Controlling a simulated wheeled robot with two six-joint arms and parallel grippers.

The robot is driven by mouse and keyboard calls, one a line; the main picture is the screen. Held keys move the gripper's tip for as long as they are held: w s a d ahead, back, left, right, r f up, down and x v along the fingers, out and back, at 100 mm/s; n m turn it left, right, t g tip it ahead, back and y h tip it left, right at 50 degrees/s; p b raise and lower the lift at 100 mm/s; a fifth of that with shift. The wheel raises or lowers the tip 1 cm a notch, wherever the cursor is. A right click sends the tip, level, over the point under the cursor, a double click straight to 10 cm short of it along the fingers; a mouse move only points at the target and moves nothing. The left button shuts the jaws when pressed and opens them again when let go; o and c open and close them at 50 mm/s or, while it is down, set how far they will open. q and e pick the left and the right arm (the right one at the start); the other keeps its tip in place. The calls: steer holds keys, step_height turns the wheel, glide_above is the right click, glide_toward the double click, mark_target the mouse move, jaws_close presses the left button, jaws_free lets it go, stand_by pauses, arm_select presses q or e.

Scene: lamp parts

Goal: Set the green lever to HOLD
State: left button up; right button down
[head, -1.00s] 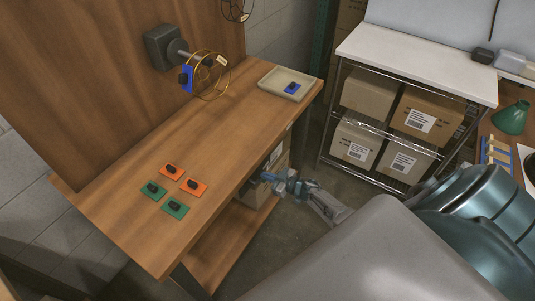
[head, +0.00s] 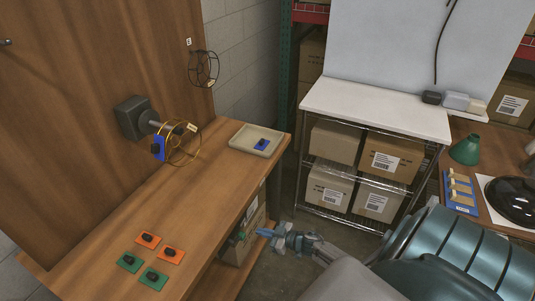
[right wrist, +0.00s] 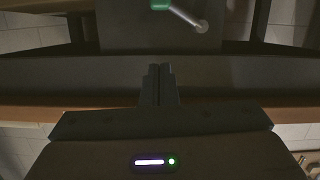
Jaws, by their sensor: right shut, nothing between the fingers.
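The green lever shows in the right wrist view as a green knob (right wrist: 162,4), cut by the top edge, on a metal rod that runs to a round pivot (right wrist: 202,27) on a dark box. In the head view a small green spot (head: 240,236), probably this knob, shows at the wooden table's right side, below the top. My right gripper (head: 264,232) is just to the right of it, shut and empty, apparently apart from it. Its closed fingers (right wrist: 158,84) point toward the box in the right wrist view. I cannot read a HOLD mark. My left gripper is out of view.
The wooden table (head: 190,205) carries orange and green plates, a gold wire cage (head: 184,146) on a wall arm, and a beige tray (head: 254,140) with a blue piece. A rack (head: 372,108) with cardboard boxes stands behind. Grey floor (head: 290,210) is open between them.

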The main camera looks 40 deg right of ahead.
steer(key=shift+v, duration=0.85)
steer(key=s+a+f+m+g+h+b, duration=0.1)
steer(key=s+f+m+g+h, duration=0.15)
steer(key=s+f, duration=0.75)
steer(key=s+a+f+m+g+h+b, duration=0.1)
steer(key=s+f+m+g+h, duration=0.2)
steer(key=s+f, duration=0.65)
steer(key=s+a+f+g, duration=0.2)
steer(key=s+f, duration=0.3)
steer(key=s, duration=0.3)
steer(key=s+a+f+g+b, duration=0.1)
steer(key=s+a+f+g, duration=0.2)
steer(key=s+a+f, duration=0.2)
steer(key=s+a+f+g, duration=0.2)
steer(key=s+f, duration=0.3)
steer(key=s, duration=0.5)
steer(key=shift+s+a+n+h, duration=0.35)
steer(key=shift+a, duration=0.4)
